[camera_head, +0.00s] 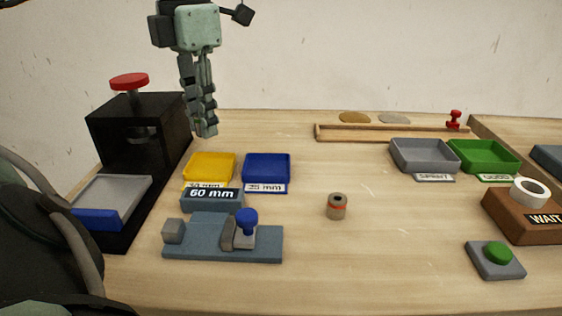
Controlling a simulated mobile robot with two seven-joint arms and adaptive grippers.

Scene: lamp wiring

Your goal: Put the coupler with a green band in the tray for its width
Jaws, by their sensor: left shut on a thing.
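My left gripper (207,128) hangs at the upper left, pointing down above and behind the yellow tray. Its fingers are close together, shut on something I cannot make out. No green band shows anywhere. A small grey-brown coupler (337,211) with an orange-red band stands upright on the middle of the table. A yellow tray (209,180) and a blue tray (266,182) stand side by side at centre left. Both look empty and have width labels in mm too small to read surely. My right gripper is not in view.
A blue-grey fixture (200,250) with a blue knob and a "60 mm" block (212,201) stands before the trays. A black press (125,115) is left. Grey (424,170) and green (487,169) trays, a WAIT block (515,217) and a green button (498,252) are right.

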